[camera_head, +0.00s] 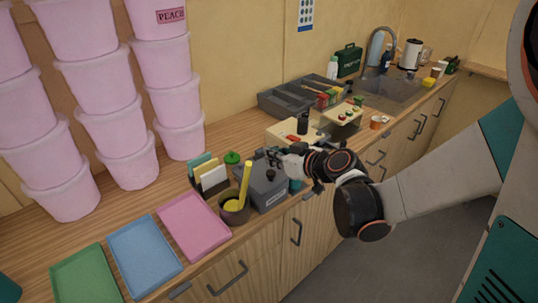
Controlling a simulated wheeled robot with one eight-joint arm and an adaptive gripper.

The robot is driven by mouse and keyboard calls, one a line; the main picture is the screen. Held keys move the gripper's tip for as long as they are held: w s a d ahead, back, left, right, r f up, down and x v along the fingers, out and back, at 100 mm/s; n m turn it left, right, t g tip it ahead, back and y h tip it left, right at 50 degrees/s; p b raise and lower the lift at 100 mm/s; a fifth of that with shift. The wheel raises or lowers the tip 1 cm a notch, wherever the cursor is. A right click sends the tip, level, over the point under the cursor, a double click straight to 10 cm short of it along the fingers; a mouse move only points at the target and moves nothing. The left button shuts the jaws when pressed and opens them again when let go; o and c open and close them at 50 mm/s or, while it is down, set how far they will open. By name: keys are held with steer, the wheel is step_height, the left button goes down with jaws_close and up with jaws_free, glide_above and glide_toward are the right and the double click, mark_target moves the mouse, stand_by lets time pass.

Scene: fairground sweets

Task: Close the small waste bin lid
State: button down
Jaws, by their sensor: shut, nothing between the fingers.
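A small grey bin-like box (266,194) stands near the front edge of the wooden counter, at the middle of the head view. It seems to be the small waste bin. Its grey top carries a dark round knob; whether the lid is fully down I cannot tell. My gripper (273,158) is shut and empty, at the back right of the box top, close above or beside it. My gripper and wrist cover part of that side, and contact cannot be made out.
Left of the box stand a brown pot (235,212) with a yellow utensil and a card holder (208,180). Pink (193,224), blue (143,255) and green (84,277) trays lie further left.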

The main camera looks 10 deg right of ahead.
mark_target(274, 172)
steer(key=s+f+b, duration=0.1)
steer(key=d+f+b, duration=0.1)
steer(key=f, duration=0.1)
steer(key=shift+s+d, duration=0.1)
steer(key=shift+s, duration=0.3)
steer(key=shift+s+d+f+b, duration=0.15)
steer(key=shift+s+f+b, duration=0.5)
steer(key=shift+f+b, duration=0.15)
steer(key=shift+w+d+f, duration=0.1)
steer(key=shift+w+d, duration=0.05)
steer(key=shift+w, duration=0.15)
